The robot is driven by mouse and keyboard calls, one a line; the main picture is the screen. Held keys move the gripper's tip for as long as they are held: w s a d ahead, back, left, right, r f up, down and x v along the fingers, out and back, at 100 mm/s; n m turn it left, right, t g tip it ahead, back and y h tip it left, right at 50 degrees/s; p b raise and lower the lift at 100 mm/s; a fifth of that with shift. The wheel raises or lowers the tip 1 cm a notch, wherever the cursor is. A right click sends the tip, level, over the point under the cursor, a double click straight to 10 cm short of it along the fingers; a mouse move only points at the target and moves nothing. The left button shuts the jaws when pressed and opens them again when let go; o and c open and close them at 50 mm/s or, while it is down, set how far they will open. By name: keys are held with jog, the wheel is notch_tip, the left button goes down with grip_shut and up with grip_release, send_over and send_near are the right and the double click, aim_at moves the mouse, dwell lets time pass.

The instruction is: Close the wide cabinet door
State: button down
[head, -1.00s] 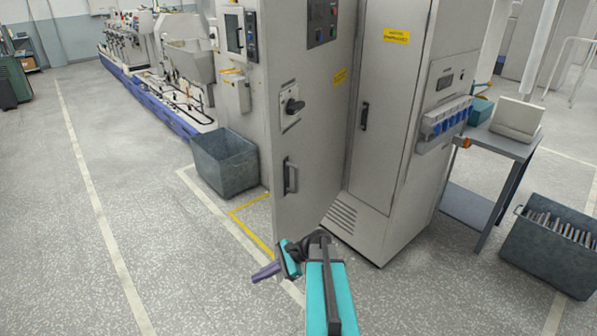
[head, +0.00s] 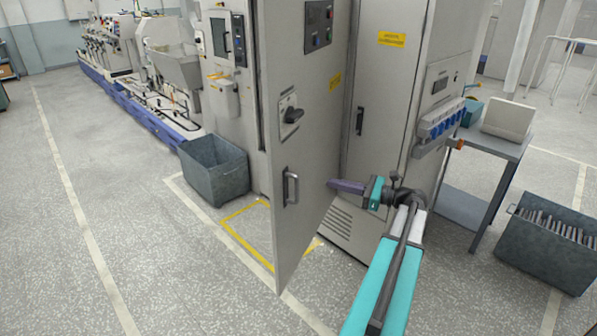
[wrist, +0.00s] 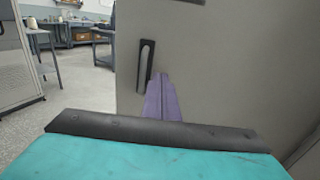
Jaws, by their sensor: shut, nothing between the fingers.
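The wide cabinet door (head: 305,155) is a tall grey panel with a rotary switch and buttons. In the head view it stands open, swung out from the cabinet, its free edge at the left. A vertical bar handle (head: 290,187) sits near that edge. My gripper (head: 332,184) has purple fingers, shut and empty, pointing left at the outer face, right of the handle. In the wrist view the fingers (wrist: 163,78) lie in front of the grey door (wrist: 220,70), just right of its dark handle (wrist: 146,65). I cannot tell whether they touch it.
A narrower grey cabinet (head: 385,110) with a closed door stands close on the right. A grey bin (head: 215,172) is left of the open door. A table (head: 490,145) and a filled crate (head: 545,245) stand at right. Floor at left is clear.

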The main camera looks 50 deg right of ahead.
jog(key=shift+s+d+r, duration=0.25)
jog(key=shift+d+r, duration=0.05)
jog(key=shift+r, duration=0.2)
jog(key=shift+w, duration=0.15)
jog(key=p, duration=0.4)
send_near(291, 170)
jog(key=x, duration=0.5)
jog(key=shift+a+r, duration=0.15)
jog(key=shift+r, duration=0.1)
jog(key=shift+w+a+f+p, duration=0.2)
jog(key=shift+w+p, duration=0.25)
jog(key=shift+w, duration=0.2)
